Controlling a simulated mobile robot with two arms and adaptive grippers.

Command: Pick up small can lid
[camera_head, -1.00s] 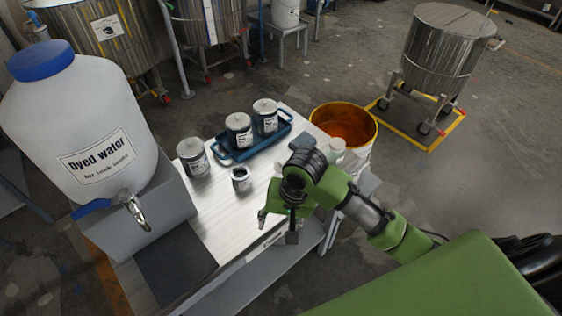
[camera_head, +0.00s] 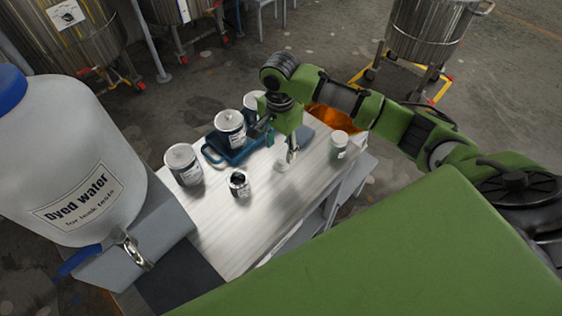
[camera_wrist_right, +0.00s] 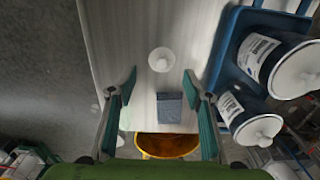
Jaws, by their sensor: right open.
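The small can lid (camera_head: 282,166) is a pale round disc lying flat on the white table. In the right wrist view the lid (camera_wrist_right: 162,60) shows a small knob at its centre. A small open can (camera_head: 239,185) with dark contents stands left of it in the head view. My right gripper (camera_head: 279,144) is open and empty above the table, close to the lid. In the right wrist view its spread fingers (camera_wrist_right: 160,80) lie either side of the lid's line, with the lid just beyond the tips. My left gripper is out of view.
A blue tray (camera_head: 212,155) holds lidded cans, one (camera_head: 230,128) beside my right gripper.

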